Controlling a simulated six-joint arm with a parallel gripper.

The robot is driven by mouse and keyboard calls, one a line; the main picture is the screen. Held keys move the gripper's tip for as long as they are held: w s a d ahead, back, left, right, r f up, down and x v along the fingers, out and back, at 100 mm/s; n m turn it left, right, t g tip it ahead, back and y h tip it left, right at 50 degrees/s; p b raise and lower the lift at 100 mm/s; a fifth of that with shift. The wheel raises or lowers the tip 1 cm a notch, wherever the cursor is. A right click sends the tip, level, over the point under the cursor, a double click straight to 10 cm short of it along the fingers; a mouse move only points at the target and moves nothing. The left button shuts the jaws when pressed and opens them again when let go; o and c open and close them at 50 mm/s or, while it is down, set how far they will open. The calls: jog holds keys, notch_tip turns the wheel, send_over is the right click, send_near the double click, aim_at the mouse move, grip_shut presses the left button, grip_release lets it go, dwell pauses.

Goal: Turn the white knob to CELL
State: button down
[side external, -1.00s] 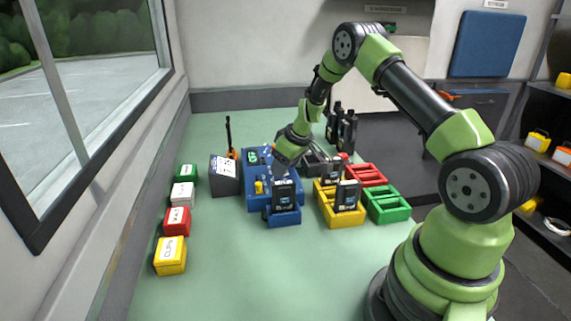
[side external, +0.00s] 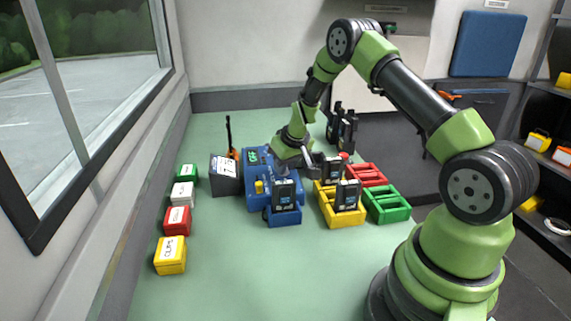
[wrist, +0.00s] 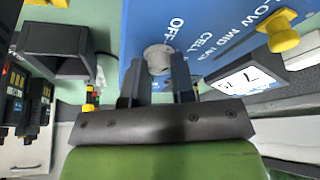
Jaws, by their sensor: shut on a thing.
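The white knob (wrist: 157,52) is on the blue panel (wrist: 215,72) in the wrist view, beside the printed words OFF and CELL. My gripper (wrist: 157,66) has one finger on each side of the knob and is shut on it. The fingers partly cover the knob, and I cannot tell which label it points to. In the side view the blue unit (side external: 252,203) stands on the green table, with my gripper (side external: 282,172) low over it. The knob is hidden there.
A yellow knob (wrist: 282,34) sits on the same panel, by LOW and MID. A dark box with a white label (side external: 223,170) stands left of the unit. Yellow (side external: 345,216), red and green bins stand to its right. Several small coloured boxes line the window side.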

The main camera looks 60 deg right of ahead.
jog(key=shift+m, duration=0.6)
jog(key=c, duration=1)
grip_release()
jog(key=shift+o, duration=0.2)
jog(key=v, duration=1)
jog(key=shift+a, duration=0.15)
jog(key=shift+f, duration=0.1)
